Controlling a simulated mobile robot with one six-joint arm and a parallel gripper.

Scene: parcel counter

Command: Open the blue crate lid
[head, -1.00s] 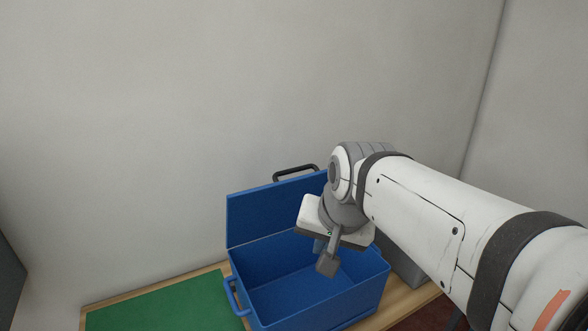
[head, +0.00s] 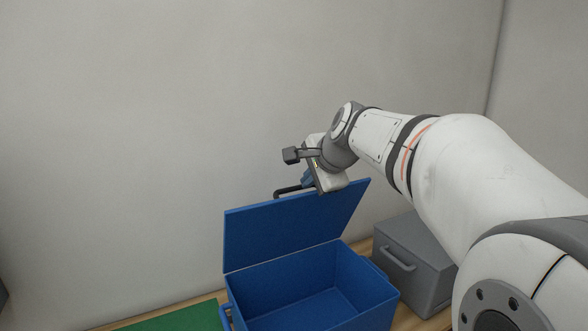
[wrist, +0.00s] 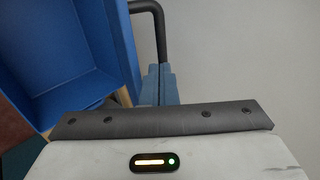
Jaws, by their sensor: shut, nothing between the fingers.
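The blue crate (head: 375,300) stands on the table with its inside showing empty. Its blue lid (head: 285,230) is raised, standing up along the crate's back edge. A dark handle (head: 287,191) sticks out behind the lid's top edge; it also shows in the wrist view (wrist: 160,30), beside the blue lid (wrist: 124,50). My gripper (head: 307,178) is above the lid's top edge, close to the handle. In the wrist view its blue fingers (wrist: 159,82) are together and empty, just below the handle's end. Whether they touch the handle or lid I cannot tell.
A grey box (head: 425,262) with a front handle stands right of the crate, below my arm. A green mat (head: 175,319) lies on the wooden table at the left. A plain wall (head: 130,130) rises behind; the space left of the lid is clear.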

